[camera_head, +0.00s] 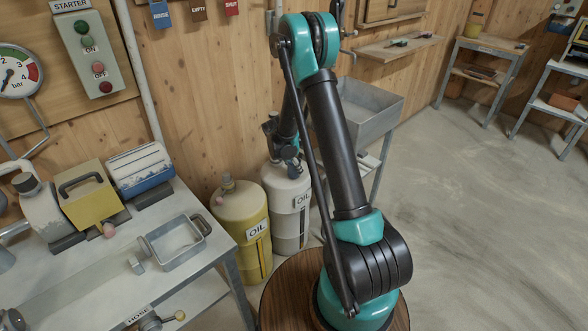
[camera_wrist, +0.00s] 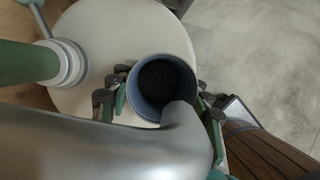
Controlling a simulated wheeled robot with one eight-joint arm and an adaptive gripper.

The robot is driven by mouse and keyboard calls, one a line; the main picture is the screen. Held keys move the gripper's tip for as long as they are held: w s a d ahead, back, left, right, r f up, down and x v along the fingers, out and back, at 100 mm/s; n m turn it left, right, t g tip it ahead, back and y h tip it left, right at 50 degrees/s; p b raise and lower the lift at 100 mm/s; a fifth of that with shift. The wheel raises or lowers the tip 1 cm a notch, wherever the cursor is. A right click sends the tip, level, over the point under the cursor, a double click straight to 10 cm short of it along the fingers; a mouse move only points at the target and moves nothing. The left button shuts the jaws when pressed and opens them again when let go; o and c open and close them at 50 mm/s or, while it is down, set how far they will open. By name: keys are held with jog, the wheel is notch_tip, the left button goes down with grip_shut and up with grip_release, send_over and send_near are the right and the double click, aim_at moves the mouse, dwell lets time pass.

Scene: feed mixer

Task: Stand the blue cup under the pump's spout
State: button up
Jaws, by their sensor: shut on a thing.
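The blue cup (camera_wrist: 160,62) is upright between the fingers of my gripper (camera_wrist: 160,108) in the wrist view, its dark inside seen from above. My gripper is shut on it. A thick silver pipe (camera_wrist: 90,145), which looks like the pump's spout, crosses close to the camera, and its bent end overlaps the cup's lower right rim. The height between pipe end and cup cannot be told. A green post (camera_wrist: 25,62) with a white collar stands at left. In the head view my gripper (camera_head: 285,150) is by the white oil drum; the cup cannot be made out there.
A pale round top (camera_wrist: 85,25) lies below the cup. The white drum (camera_head: 290,205) stands beside a yellow oil drum (camera_head: 243,225). A grey metal sink (camera_head: 368,105) is behind my arm. A workbench (camera_head: 110,250) fills the left; open floor (camera_head: 480,200) lies right.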

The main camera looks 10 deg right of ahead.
jog(key=shift+f, duration=0.3)
jog(key=o, duration=0.9)
jog(key=shift+f, duration=0.1)
jog(key=shift+o, duration=0.2)
jog(key=v, duration=1.1)
jog(key=s+d+r+m+y, duration=0.1)
jog(key=s+d+r+m, duration=0.2)
jog(key=s+r+m, duration=0.4)
jog(key=s+d+m+t+y, duration=0.1)
jog(key=s+d+m, duration=0.3)
jog(key=s+m, duration=1.3)
jog(key=s+y, duration=0.1)
jog(key=s, duration=0.7)
jog(key=shift+d+f+m+t+y, duration=0.2)
jog(key=shift+f+m+t+y, duration=0.1)
jog(key=shift+f+m+t, duration=0.1)
